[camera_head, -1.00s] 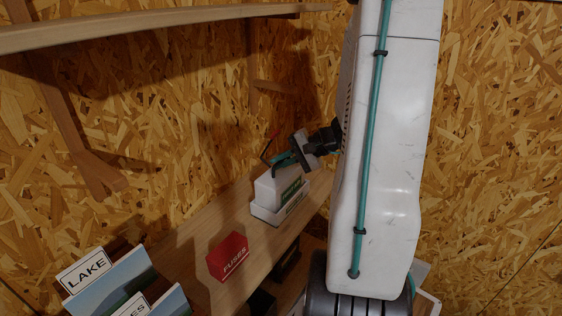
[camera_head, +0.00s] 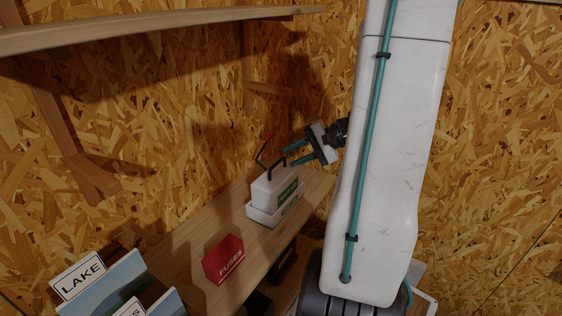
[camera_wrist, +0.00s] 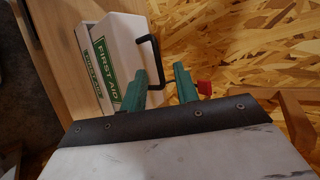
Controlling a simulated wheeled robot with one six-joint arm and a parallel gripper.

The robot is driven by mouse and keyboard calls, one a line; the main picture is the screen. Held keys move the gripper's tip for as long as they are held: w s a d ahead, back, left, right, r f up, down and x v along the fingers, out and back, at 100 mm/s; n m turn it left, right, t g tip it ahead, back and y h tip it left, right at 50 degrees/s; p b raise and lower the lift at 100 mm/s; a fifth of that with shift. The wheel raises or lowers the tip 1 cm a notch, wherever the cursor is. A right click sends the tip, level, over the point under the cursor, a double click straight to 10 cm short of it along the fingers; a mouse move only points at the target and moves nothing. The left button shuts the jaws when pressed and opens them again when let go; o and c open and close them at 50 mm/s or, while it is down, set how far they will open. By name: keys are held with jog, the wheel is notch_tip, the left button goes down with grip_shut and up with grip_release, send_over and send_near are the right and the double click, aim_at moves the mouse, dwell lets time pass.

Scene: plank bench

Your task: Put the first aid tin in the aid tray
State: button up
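The first aid tin (camera_head: 268,191) is a white box with a green label and a black handle on top. It sits upright in the white aid tray (camera_head: 263,217) on the plank bench; the tray also has a green label. The wrist view shows the tin (camera_wrist: 127,45) at upper left with the tray (camera_wrist: 84,62) around its base. My gripper (camera_head: 290,156) has teal fingers, which are open and empty. It is just above and to the right of the tin. In the wrist view the handle shows between the fingertips, but nothing is gripped.
A red fuses box (camera_head: 223,260) stands nearer on the bench (camera_head: 185,252). Picture cards, one marked LAKE (camera_head: 80,276), stand at the lower left. A wooden shelf (camera_head: 150,24) runs overhead. A small red-tipped item near the handle is unclear.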

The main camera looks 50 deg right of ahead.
jog(key=v, duration=0.5)
jog(key=a+r+n+g, duration=0.3)
jog(key=a+n+g, duration=0.1)
jog(key=a, duration=0.6)
jog(key=a+r+n+g, duration=0.2)
jog(key=a+n+g, duration=0.1)
jog(key=a, duration=0.8)
jog(key=s+a+r+n+g+h, duration=0.1)
jog(key=s+a+r+n+h, duration=0.1)
jog(key=s+a+n+h, duration=0.4)
jog(key=shift+s+a+r+n+h, duration=0.3)
jog(key=shift+s+a+n+h, duration=0.15)
jog(key=shift+s+a, duration=1.45)
jog(key=shift+w+a, duration=0.2)
